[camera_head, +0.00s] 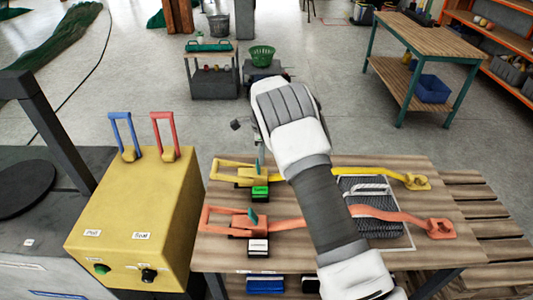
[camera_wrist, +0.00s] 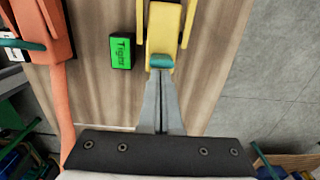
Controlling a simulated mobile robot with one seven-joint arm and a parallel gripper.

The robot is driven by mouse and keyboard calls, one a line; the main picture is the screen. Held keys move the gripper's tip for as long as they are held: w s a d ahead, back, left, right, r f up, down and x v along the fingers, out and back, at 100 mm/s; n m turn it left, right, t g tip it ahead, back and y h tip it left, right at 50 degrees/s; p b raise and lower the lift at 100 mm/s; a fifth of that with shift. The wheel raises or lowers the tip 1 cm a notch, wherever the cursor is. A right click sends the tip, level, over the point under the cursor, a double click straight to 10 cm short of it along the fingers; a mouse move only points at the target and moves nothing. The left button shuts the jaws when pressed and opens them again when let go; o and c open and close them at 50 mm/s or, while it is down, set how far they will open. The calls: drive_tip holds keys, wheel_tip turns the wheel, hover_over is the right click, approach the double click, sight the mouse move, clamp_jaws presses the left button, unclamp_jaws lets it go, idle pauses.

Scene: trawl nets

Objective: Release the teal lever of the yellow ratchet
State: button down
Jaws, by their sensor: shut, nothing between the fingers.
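The yellow ratchet (camera_head: 232,166) lies at the far left of the wooden table, with a yellow strap (camera_head: 355,175) running right from it. It also shows at the top of the wrist view (camera_wrist: 165,25). Its teal lever (camera_wrist: 161,61) lies across the ratchet body; in the head view only a small part of the lever (camera_head: 258,162) shows beside my arm. My gripper (camera_wrist: 161,76) is shut and empty, its tips right at the lever in the wrist view. I cannot tell whether they touch it. My arm largely hides the gripper in the head view.
A green block marked "Tight" (camera_wrist: 122,52) sits beside the yellow ratchet. An orange ratchet (camera_head: 232,219) with its own teal lever (camera_head: 253,216) and strap lies nearer the front. A yellow box with two handles (camera_head: 140,205) stands at left. A folded net (camera_head: 370,200) lies right of my arm.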

drive_tip(key=shift+a+h, duration=0.4)
drive_tip(key=shift+r, duration=0.1)
drive_tip(key=shift+r+p, duration=0.35)
drive_tip(key=shift+r, duration=0.35)
drive_tip(key=shift+d, duration=0.1)
drive_tip(key=shift+d+r, duration=0.15)
drive_tip(key=shift+d, duration=0.15)
wheel_tip(320, 180, up, 11)
drive_tip(key=d, duration=0.1)
drive_tip(key=shift+d, duration=0.3)
